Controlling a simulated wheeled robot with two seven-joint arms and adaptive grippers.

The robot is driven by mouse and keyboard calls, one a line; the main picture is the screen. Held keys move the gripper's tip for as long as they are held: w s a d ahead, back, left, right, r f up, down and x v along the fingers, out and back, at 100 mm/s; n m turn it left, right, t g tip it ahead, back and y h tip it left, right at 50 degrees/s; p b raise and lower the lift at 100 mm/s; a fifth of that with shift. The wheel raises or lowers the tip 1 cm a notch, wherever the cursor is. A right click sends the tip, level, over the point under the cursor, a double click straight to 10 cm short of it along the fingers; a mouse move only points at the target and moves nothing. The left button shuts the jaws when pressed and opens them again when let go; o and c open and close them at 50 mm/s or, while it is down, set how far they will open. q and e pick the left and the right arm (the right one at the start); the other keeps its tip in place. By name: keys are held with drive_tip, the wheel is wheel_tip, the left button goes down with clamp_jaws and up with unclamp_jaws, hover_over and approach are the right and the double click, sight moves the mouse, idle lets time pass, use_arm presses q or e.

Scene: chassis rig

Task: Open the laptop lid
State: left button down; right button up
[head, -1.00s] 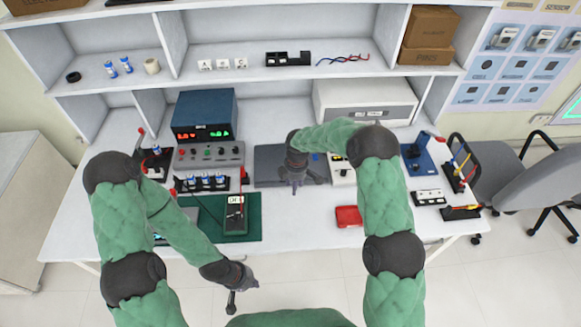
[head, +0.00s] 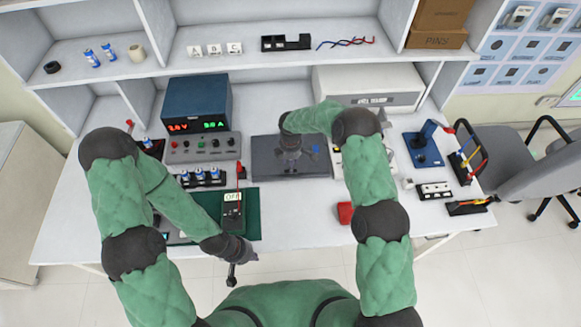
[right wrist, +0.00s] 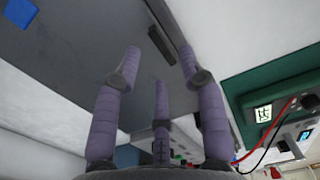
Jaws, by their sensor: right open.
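The laptop (head: 264,165) is a flat dark grey slab, lying closed in the middle of the white table. It also shows in the right wrist view (right wrist: 75,55) as a dark grey surface with a small dark notch near its edge. My right gripper (head: 291,166) is over the front part of the lid, and its arm hides part of the laptop. In the right wrist view its fingers (right wrist: 160,62) are spread and empty near the laptop's edge; I cannot tell whether they touch it. My left gripper (head: 232,278) hangs in front of the table's front edge, away from the laptop.
A red box (head: 345,213) is at the front right, partly behind my right arm. Table in front of the laptop is clear.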

drive_tip(key=shift+f, duration=1.65)
clamp_jaws()
